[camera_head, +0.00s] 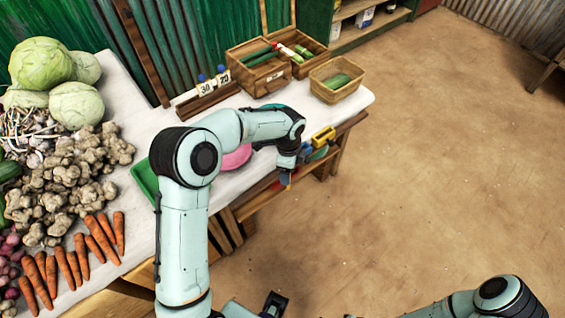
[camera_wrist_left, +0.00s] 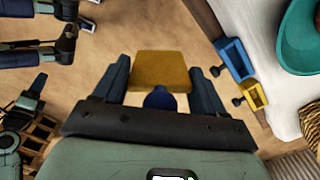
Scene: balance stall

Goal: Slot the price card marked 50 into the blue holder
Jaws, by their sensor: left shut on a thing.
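My left gripper (camera_wrist_left: 158,88) is shut on a price card (camera_wrist_left: 160,68) by its blue knob. The card's visible face is plain yellow-brown, and no number shows. In the head view the gripper (camera_head: 287,174) hangs just off the table's front edge, with a bit of the yellow card below it. The blue holder (camera_wrist_left: 235,58) is on the table's edge, to the right of the card and apart from it. In the head view it is partly hidden by my arm. My right arm shows at the lower right of the head view; its jaw state is unclear.
A yellow holder (camera_wrist_left: 254,95) is beside the blue one; it also shows in the head view (camera_head: 323,137). A rack (camera_head: 208,98) at the back bears cards marked 30 and 20. A pink pan (camera_head: 236,157), green tray (camera_head: 145,180) and basket (camera_head: 336,80) stand on the table.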

